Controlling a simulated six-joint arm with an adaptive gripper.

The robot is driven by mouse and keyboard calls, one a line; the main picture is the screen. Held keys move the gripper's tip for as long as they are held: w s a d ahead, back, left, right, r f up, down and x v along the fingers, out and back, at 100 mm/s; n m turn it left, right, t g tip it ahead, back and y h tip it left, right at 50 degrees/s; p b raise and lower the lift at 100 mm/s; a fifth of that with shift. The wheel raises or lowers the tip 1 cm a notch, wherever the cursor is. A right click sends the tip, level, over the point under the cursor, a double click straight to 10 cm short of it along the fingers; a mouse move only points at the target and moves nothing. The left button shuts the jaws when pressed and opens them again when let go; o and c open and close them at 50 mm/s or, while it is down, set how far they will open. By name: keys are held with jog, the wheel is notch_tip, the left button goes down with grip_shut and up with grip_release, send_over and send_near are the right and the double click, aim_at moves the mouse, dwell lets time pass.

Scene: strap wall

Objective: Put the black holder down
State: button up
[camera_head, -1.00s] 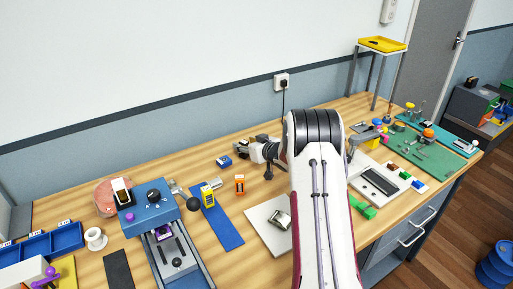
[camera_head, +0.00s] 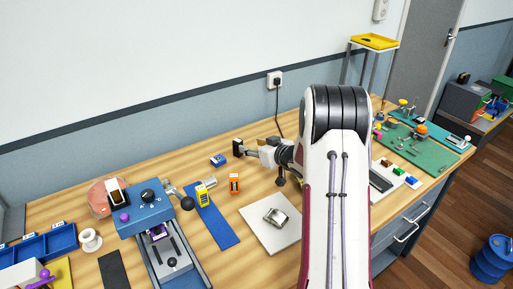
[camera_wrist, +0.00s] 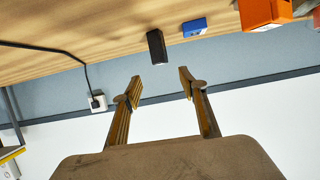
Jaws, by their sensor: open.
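The black holder (camera_head: 238,147) is a small dark upright block near the back of the table, close to the wall. It also shows in the wrist view (camera_wrist: 157,47), standing on the wood beyond my fingertips. My gripper (camera_wrist: 161,81) is open, its two fingers spread apart with nothing between them. In the wrist view a gap shows between the fingertips and the holder. In the head view my gripper (camera_head: 251,152) is just right of the holder, with its fingers pointing left towards it.
A blue block (camera_head: 218,159) and an orange block (camera_head: 234,184) stand nearby in front. A wall socket with a cable (camera_head: 275,79) is behind. A pale board with a metal part (camera_head: 262,237) lies nearer. A blue machine (camera_head: 147,209) stands at left.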

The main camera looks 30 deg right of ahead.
jog(key=shift+v, duration=0.95)
jog(key=shift+r, duration=0.15)
jog(key=s+a+r+m+g+h, duration=0.1)
jog(key=s+a+r+g+h, duration=0.1)
jog(key=s+a+r, duration=0.45)
jog(key=s+a+r+g+h, duration=0.1)
jog(key=s+a+r+h, duration=0.2)
jog(key=r, duration=0.6)
jog(key=s+a+g+y, duration=0.1)
jog(key=s+a, duration=0.5)
jog(key=s, duration=0.4)
jog(key=s+a+f+g+y, duration=0.1)
jog(key=s+a+g+y, duration=0.1)
jog(key=s+a, duration=0.5)
jog(key=s+a+g+y, duration=0.1)
jog(key=s+a, duration=0.5)
jog(key=s, duration=0.8)
jog(key=shift+s+a+f+n+g+y, duration=0.2)
jog(key=shift+s+n+g+y, duration=0.1)
jog(key=shift+n+g+y, duration=0.15)
